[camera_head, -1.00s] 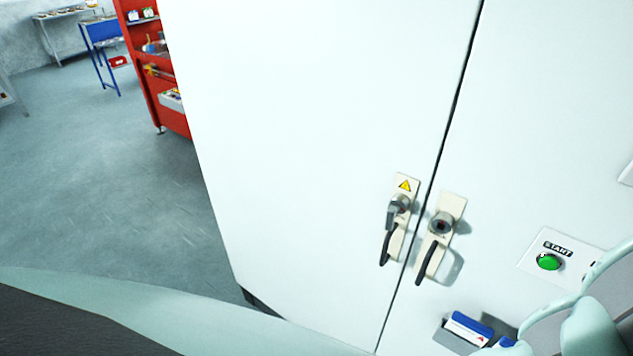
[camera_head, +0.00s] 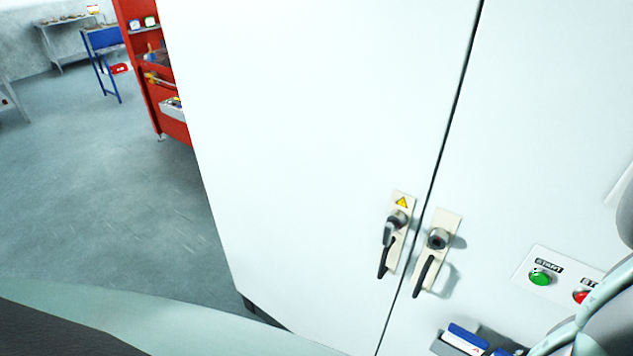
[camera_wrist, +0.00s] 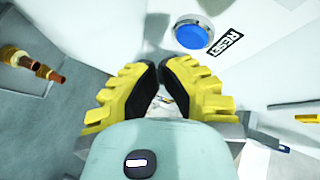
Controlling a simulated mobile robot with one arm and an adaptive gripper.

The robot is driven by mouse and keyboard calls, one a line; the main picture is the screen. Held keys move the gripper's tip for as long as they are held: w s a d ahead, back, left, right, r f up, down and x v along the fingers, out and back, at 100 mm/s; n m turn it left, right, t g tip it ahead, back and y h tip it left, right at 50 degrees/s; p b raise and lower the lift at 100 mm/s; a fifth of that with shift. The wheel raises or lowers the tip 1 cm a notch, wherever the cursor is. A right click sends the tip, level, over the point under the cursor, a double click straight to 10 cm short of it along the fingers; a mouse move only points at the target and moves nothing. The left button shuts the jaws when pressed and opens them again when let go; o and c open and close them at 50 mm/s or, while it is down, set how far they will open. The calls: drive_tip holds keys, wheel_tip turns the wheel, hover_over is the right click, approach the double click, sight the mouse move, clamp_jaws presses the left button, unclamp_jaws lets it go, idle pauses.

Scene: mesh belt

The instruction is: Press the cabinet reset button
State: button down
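The blue reset button (camera_wrist: 191,35) sits in a metal ring on the white cabinet in the wrist view, beside a black label reading RESET (camera_wrist: 231,41). My gripper (camera_wrist: 159,68) has yellow fingers with black pads; their tips come together and hold nothing visible. The button is above and slightly right of the fingertips in the picture, apart from them. In the head view, the cabinet (camera_head: 310,130) fills the middle. The reset button cannot be made out there; my arm covers the lower right.
A green START button (camera_head: 541,278) and a partly hidden red button (camera_head: 580,297) are on the right door. Two door handles (camera_head: 398,225) (camera_head: 437,242) stick out near the seam. A holder with blue and white items (camera_head: 466,338) is below. Copper-coloured fittings (camera_wrist: 30,62) show in the wrist view.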

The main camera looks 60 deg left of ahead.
drive_tip(key=shift+w+a, duration=0.1)
drive_tip(key=shift+w, duration=0.2)
idle(1.4)
drive_tip(key=shift+w+a, duration=0.15)
drive_tip(key=shift+w, duration=0.1)
drive_tip(key=shift+w+a, duration=0.2)
drive_tip(key=shift+w, duration=0.25)
idle(0.7)
idle(0.3)
drive_tip(key=shift+s+d, duration=0.35)
drive_tip(key=shift+s, duration=0.5)
drive_tip(key=s, duration=0.1)
drive_tip(key=s+d+b, duration=0.1)
drive_tip(key=s, duration=0.1)
drive_tip(key=s+b, duration=0.1)
drive_tip(key=shift+s+d, duration=0.4)
